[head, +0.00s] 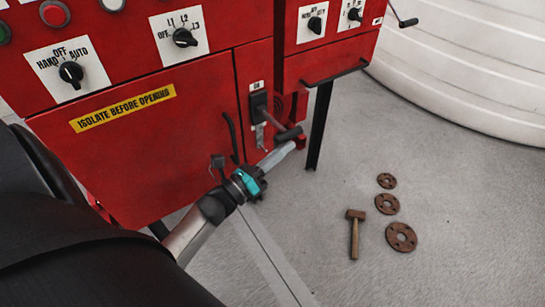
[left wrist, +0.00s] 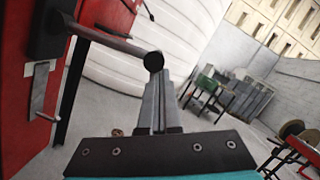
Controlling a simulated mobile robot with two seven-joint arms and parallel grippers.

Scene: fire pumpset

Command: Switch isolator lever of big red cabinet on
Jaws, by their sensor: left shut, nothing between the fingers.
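The big red cabinet (head: 160,140) fills the left of the head view, with a yellow "ISOLATE BEFORE OPENING" label. Its isolator (head: 259,104) is a dark block at the right edge, with a small white plate above it. The isolator lever (head: 270,120) sticks out from the block, down and to the right, with a dark grip end (head: 289,133). The lever (left wrist: 105,40) also crosses the left wrist view and ends in a round black tip. My left gripper (head: 288,149) is shut and empty, just below the grip end. Whether the fingers (left wrist: 158,92) touch the lever is unclear.
A second red cabinet (head: 330,50) on dark legs stands at the right, beside a large white tank (head: 460,60). A hammer (head: 355,232) and several brown flanges (head: 401,237) lie on the floor. A door handle (head: 231,138) is left of the isolator.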

